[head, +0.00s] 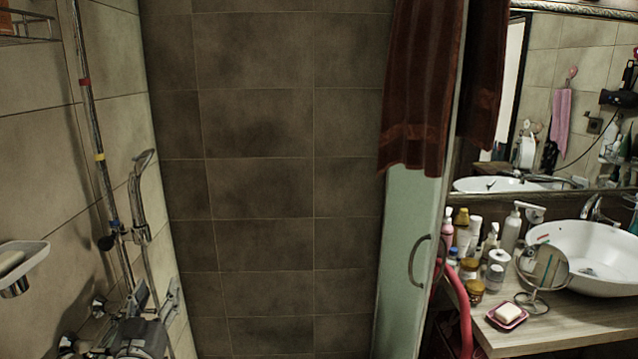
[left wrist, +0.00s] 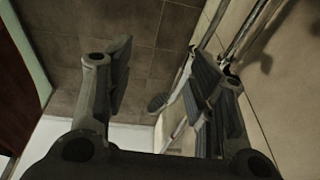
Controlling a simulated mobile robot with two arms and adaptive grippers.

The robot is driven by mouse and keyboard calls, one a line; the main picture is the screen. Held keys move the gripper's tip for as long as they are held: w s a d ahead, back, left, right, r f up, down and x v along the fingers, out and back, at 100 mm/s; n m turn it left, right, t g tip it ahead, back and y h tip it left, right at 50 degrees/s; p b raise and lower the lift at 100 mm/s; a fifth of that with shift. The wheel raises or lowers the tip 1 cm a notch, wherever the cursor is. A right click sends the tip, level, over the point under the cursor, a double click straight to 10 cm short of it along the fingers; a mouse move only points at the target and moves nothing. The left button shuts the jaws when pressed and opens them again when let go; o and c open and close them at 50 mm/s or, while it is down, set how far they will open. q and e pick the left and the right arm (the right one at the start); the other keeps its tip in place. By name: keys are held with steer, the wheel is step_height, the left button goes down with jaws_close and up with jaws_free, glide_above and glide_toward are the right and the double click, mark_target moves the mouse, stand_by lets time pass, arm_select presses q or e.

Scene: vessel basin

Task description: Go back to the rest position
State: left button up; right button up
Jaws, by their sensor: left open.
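My left gripper (head: 140,338) is low at the left of the head view, in front of the shower fittings. In the left wrist view the left gripper (left wrist: 162,80) has its two dark fingers spread wide apart, with nothing held between them. The shower rail (left wrist: 245,28) passes behind the right-hand finger in that view. Whether the finger touches any fitting cannot be told. My right gripper is in neither view.
The shower rail (head: 92,120) and hand shower (head: 138,200) stand along the left wall, with a soap dish (head: 22,262) beside them. A glass door (head: 405,255) and brown towel (head: 420,90) are right of centre. A counter (head: 560,325) holds a basin (head: 585,250) and several bottles.

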arm_select(q)
steer(key=s+d+f+g, duration=0.3)
steer(key=s+f+g, duration=0.2)
steer(key=s+f, duration=0.35)
steer(key=s+d+f+g, duration=0.3)
steer(key=s+f+g, duration=0.3)
steer(key=f, duration=0.4)
steer(key=s+d+f+m+g+h, duration=0.1)
steer(key=s+d+f+m+g, duration=0.2)
steer(key=s, duration=0.8)
steer(key=s+d+f+g+h, duration=0.1)
steer(key=s+d+f+g, duration=0.25)
steer(key=s, duration=0.65)
step_height(320, 180, down, 27)
steer(key=s, duration=0.3)
steer(key=s+a+f+g, duration=0.2)
steer(key=s+f, duration=1.2)
steer(key=s, duration=0.1)
steer(key=shift+s+f+m, duration=0.25)
steer(key=shift+s+m, duration=0.1)
steer(key=shift+m, duration=0.05)
steer(key=shift+a, duration=0.1)
